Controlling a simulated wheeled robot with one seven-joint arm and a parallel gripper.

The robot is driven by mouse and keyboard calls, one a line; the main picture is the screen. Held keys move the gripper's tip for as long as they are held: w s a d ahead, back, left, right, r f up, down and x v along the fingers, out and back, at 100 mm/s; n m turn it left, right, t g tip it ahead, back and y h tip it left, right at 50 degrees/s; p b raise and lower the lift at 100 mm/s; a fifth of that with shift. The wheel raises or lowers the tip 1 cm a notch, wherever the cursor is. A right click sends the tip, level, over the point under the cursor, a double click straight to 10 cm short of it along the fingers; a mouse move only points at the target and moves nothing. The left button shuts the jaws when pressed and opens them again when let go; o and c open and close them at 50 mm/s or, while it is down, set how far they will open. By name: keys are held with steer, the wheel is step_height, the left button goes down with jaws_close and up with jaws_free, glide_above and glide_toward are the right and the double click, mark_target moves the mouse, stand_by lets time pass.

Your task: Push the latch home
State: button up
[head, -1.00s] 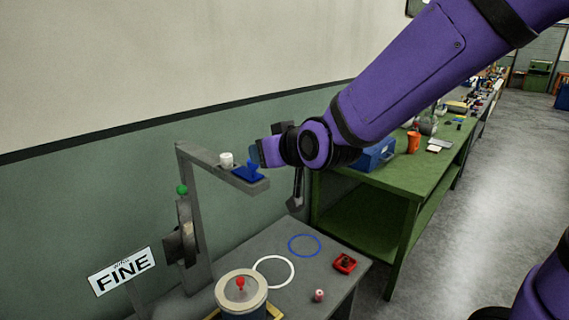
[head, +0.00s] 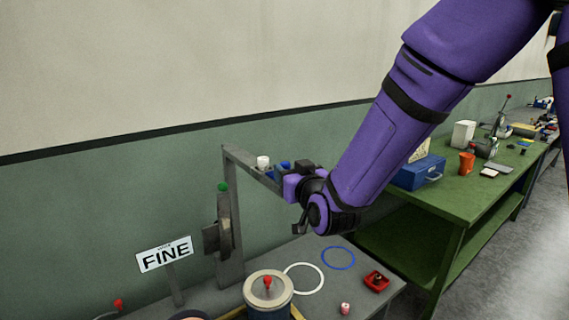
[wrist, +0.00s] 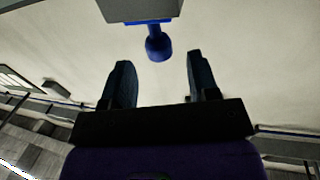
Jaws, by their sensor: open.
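A blue knob on a blue plate (wrist: 158,45), which looks like the latch, sits at the end of a grey bracket arm (head: 243,157). In the wrist view it hangs from a grey block (wrist: 140,9), just beyond my fingertips and between their lines. My gripper (wrist: 160,68) is open and empty, with its two dark fingers on either side of a gap. In the head view my gripper (head: 282,171) is at the free end of the bracket arm and partly hides the blue part. Whether a finger touches it, I cannot tell.
A white cylinder (head: 263,162) stands on the bracket arm. Below are a lidded pot with a red knob (head: 268,290), a white ring (head: 303,279), a blue ring (head: 339,258) and a red tray (head: 376,281). A green bench (head: 480,190) is right.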

steer(key=shift+x, duration=2.8)
